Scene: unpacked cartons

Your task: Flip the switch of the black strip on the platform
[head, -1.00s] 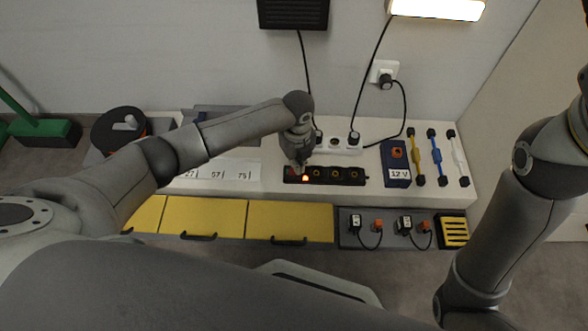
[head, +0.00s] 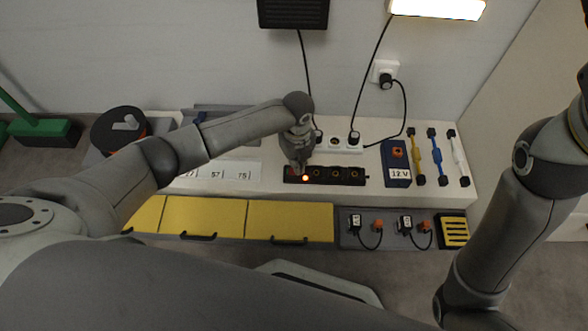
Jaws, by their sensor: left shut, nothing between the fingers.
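The black strip (head: 336,176) lies on the white platform (head: 270,190), with a row of round sockets. A small red-orange light (head: 305,178) glows near its left end. My left gripper (head: 299,168) is shut and empty, pointing down at the strip's left end, next to the light. Its fingers hide part of that end, and I cannot tell whether they touch the switch. My right arm stands at the right edge of the head view, and its gripper is out of view.
A white strip (head: 333,142) with plugs lies behind the black one. A blue 12 V box (head: 396,165) and several coloured cables lie to the right. Yellow drawers (head: 290,220) and a grey tray with adapters (head: 387,232) are in front. A black reel (head: 118,130) is at left.

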